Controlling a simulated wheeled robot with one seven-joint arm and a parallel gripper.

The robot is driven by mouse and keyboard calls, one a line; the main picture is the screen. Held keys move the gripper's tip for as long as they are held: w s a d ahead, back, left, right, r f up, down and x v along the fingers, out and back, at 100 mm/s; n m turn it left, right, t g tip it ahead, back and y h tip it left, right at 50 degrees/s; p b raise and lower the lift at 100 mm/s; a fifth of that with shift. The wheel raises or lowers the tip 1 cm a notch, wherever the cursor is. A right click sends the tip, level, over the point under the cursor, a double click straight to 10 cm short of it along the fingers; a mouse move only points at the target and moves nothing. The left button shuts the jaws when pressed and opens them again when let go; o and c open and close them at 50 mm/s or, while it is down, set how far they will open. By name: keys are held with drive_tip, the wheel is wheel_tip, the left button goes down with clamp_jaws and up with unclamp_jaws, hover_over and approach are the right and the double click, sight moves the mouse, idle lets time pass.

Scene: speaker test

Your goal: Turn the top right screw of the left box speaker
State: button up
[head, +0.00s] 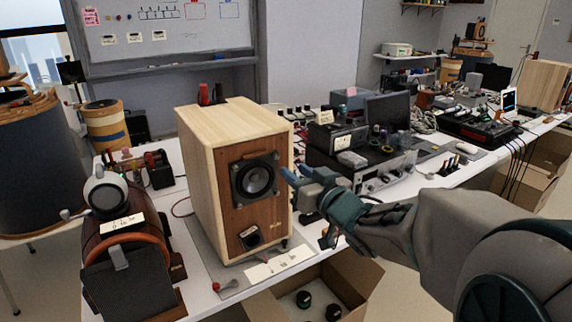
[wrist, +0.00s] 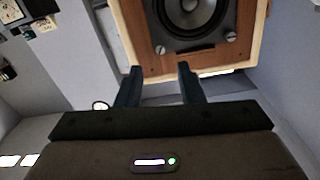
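The left box speaker (head: 222,190) is a pale wooden box with a brown front, standing upright on the table. Its dark round driver (head: 255,178) sits in a square frame; the screws are too small to make out in the head view. My gripper (head: 291,180) is at the right edge of the speaker's front, beside the driver. In the wrist view, the driver (wrist: 188,12) is at the top, with two pale slotted screws, one left (wrist: 160,49) and one right (wrist: 230,37). My fingers are apart and empty, short of these screws. I cannot tell which is top right.
A brown cylindrical device (head: 122,232) stands left of the speaker. Electronics (head: 345,160) and a dark monitor (head: 387,113) crowd the table behind my gripper. An open cardboard box (head: 350,284) is below the table's front edge. A paper label (head: 279,263) lies before the speaker.

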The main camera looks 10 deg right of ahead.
drive_tip(key=b+v, duration=0.1)
drive_tip(key=v, duration=0.6)
drive_tip(key=shift+w, duration=0.1)
